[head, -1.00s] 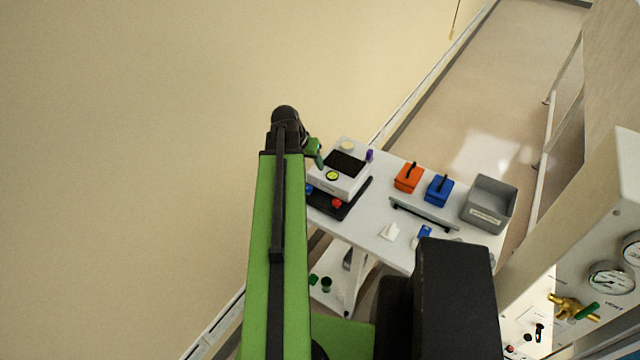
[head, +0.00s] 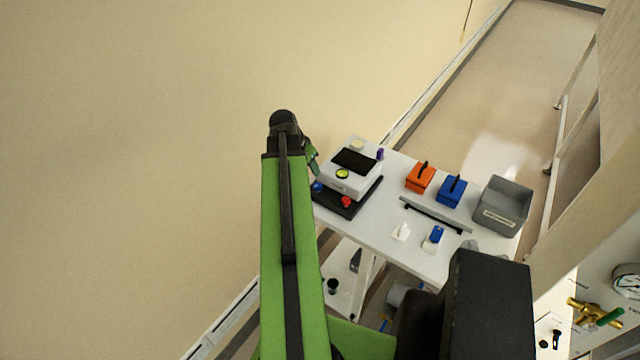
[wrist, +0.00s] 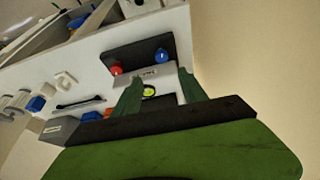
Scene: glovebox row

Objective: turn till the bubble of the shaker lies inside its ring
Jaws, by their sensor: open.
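The shaker (head: 360,186) is a white box with a dark top panel, on a black base (head: 350,205) at the table's left end. Its round yellow-green bubble level (head: 342,174) faces up near the front; it also shows in the wrist view (wrist: 149,91). I cannot tell where the bubble lies against its ring. A red knob (head: 346,202) and a blue knob (head: 317,187) sit on the base; the wrist view shows the red one (wrist: 116,69) and blue one (wrist: 161,55). My gripper (wrist: 160,92) is open and empty, its green fingers pointing toward the shaker.
An orange block (head: 420,178), a blue block (head: 452,190) and a grey bin (head: 503,205) stand to the right on the white table (head: 385,225). A dark bar (head: 432,215) and small white and blue items lie in front. A gauge panel stands far right.

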